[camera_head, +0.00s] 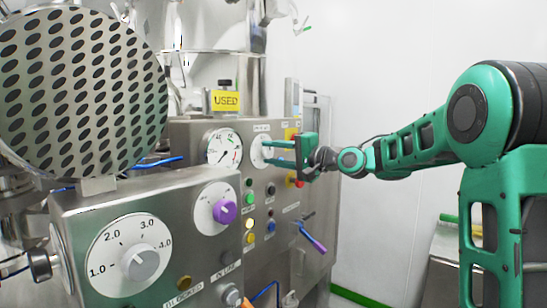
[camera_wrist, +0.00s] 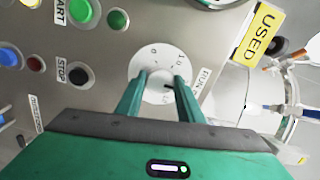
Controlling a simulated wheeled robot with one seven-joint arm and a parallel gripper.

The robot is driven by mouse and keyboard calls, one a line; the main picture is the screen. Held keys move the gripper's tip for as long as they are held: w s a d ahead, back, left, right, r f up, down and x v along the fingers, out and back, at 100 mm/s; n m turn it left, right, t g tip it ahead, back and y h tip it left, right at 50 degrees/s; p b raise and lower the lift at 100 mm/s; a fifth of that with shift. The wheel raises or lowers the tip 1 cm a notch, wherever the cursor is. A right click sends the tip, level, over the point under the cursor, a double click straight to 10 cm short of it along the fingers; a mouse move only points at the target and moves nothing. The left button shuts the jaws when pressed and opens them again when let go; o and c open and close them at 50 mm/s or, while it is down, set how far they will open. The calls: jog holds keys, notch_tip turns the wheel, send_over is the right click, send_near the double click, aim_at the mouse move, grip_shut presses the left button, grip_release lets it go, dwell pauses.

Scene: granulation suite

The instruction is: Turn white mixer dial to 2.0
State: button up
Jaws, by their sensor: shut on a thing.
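My gripper (camera_head: 270,152) reaches from the right to a small round white dial plate (camera_head: 257,149) on the rear steel panel. In the wrist view my gripper (camera_wrist: 161,82) has its two green fingers on either side of the middle of this white dial plate (camera_wrist: 150,57), shut on its knob. The knob is mostly hidden between the fingers, and I cannot read its setting. A larger dial with a white knob (camera_head: 141,263) and a scale marked 1.0 to 4.0 stands in the foreground, apart from my gripper. I cannot clearly read where its pointer is.
A purple knob (camera_head: 224,211) sits beside the foreground white dial. A round gauge (camera_head: 223,147) is left of my gripper, below a yellow USED sign (camera_head: 225,101). Green START (camera_wrist: 80,11) and black STOP (camera_wrist: 78,74) buttons lie near the gripped dial. A purple-handled lever (camera_head: 313,238) sticks out lower down.

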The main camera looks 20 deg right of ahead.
jog(key=shift+w+d, duration=0.15)
jog(key=shift+d, duration=0.25)
jog(key=o, duration=1.1)
jog(key=shift+f, duration=0.1)
jog(key=shift+c, duration=0.2)
jog(key=shift+a, duration=0.2)
jog(key=v, duration=1.1)
jog(key=shift+w, duration=0.1)
